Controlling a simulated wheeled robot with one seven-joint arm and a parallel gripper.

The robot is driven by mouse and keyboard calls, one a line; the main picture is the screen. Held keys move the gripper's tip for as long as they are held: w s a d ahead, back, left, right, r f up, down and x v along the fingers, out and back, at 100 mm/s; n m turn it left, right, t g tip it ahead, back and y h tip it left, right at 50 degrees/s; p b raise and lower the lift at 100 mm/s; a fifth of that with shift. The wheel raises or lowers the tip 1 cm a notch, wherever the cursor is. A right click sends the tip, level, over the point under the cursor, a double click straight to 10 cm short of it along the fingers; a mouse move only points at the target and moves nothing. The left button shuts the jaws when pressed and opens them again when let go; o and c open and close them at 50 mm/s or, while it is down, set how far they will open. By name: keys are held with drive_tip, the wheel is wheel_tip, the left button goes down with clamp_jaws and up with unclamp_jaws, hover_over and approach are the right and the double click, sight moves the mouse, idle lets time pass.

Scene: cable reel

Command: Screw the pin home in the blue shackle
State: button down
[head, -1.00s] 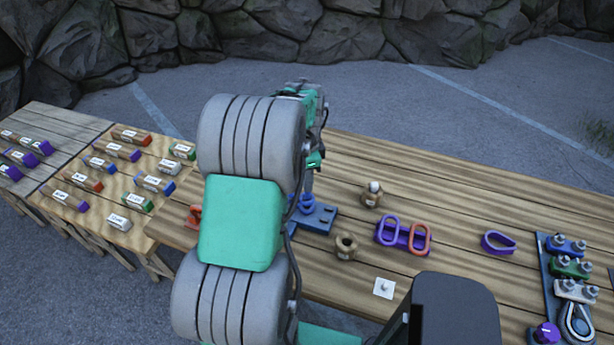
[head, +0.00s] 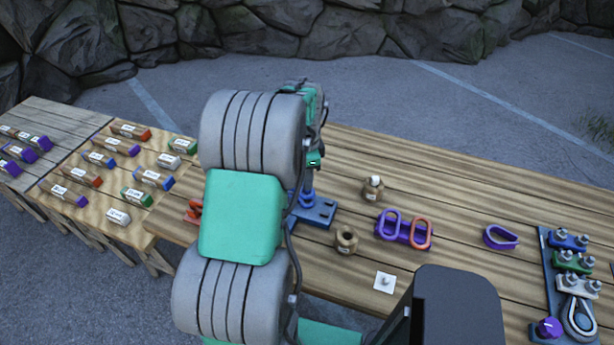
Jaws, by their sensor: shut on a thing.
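The blue shackle (head: 306,201) stands on a blue base plate (head: 320,213) on the long wooden table, just right of my arm's green elbow. My arm covers its left part. My gripper (head: 308,181) is above and at the shackle, partly hidden behind my own forearm and wrist. It is shut on what appears to be the pin; the pin itself is too small and too covered to make out. How deep the pin sits cannot be seen.
Right of the shackle stand two brown round pieces (head: 346,240), a purple holder (head: 403,230) with purple and orange links, and a white square (head: 385,282). A purple loop (head: 500,237) and a blue rack (head: 550,270) with clamps lie further right. An orange piece (head: 194,212) is on the left.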

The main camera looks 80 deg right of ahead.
drive_tip(key=shift+f+b, duration=0.45)
drive_tip(key=shift+f, duration=0.3)
idle(0.3)
drive_tip(key=c, duration=1.8)
unclamp_jaws()
clamp_jaws()
